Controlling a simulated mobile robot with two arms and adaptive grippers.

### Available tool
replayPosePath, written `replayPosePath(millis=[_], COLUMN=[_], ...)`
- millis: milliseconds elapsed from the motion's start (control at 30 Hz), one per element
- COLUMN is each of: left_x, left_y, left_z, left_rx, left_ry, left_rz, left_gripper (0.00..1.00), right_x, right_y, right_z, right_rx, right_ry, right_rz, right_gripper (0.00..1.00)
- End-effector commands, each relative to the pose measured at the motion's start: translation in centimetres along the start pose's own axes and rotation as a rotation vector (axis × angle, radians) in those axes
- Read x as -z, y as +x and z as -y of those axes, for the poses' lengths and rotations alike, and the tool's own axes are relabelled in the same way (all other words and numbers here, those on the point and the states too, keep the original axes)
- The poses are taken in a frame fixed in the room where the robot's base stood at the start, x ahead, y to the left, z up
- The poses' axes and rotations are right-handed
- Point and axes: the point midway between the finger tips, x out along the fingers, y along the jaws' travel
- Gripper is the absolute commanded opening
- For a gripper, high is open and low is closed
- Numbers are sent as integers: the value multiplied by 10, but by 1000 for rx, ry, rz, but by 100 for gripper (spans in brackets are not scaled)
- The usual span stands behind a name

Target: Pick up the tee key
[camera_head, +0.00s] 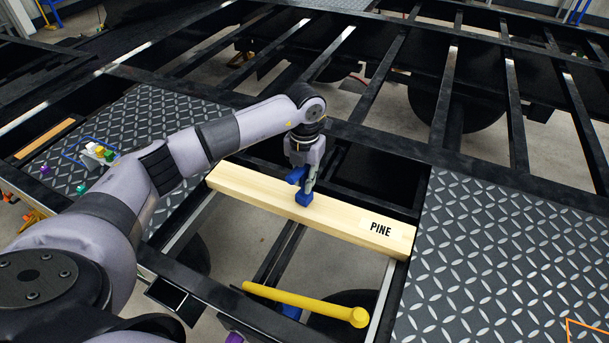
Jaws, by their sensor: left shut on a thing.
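My left gripper (304,180) hangs down over the light wooden board marked PINE (250,189), near the board's middle. It is shut on a small blue piece (304,198) at its tips, low over the board's top face. I cannot tell whether the blue piece touches the board, or whether it is the tee key. A yellow bar (305,302) with a thick round right end lies across the frame opening in front of the board, apart from the gripper. My right gripper is not in view.
Diamond-plate panels lie at right (510,260) and left (150,125). Small coloured pieces (100,152) sit by a blue wire frame on the left panel. Dark trailer beams (445,95) with open gaps surround the board.

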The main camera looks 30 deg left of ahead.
Motion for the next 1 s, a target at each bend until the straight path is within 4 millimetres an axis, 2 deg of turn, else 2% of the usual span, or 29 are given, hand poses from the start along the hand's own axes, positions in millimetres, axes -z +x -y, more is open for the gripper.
replayPosePath(millis=[100,500,667,867,1000], left_x=[0,-1,-2,-2,-2], left_y=[0,-2,-9,-37,-74], left_z=[0,0,0,0,0], left_rx=[1,1,2,3,3], left_ry=[0,0,0,1,1], left_rz=[0,2,5,9,11], left_gripper=[0,0,0,0,0], right_x=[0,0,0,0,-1], right_y=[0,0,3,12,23], right_z=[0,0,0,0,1], right_rx=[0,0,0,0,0], right_ry=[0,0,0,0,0], right_rz=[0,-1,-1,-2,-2], right_gripper=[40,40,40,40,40])
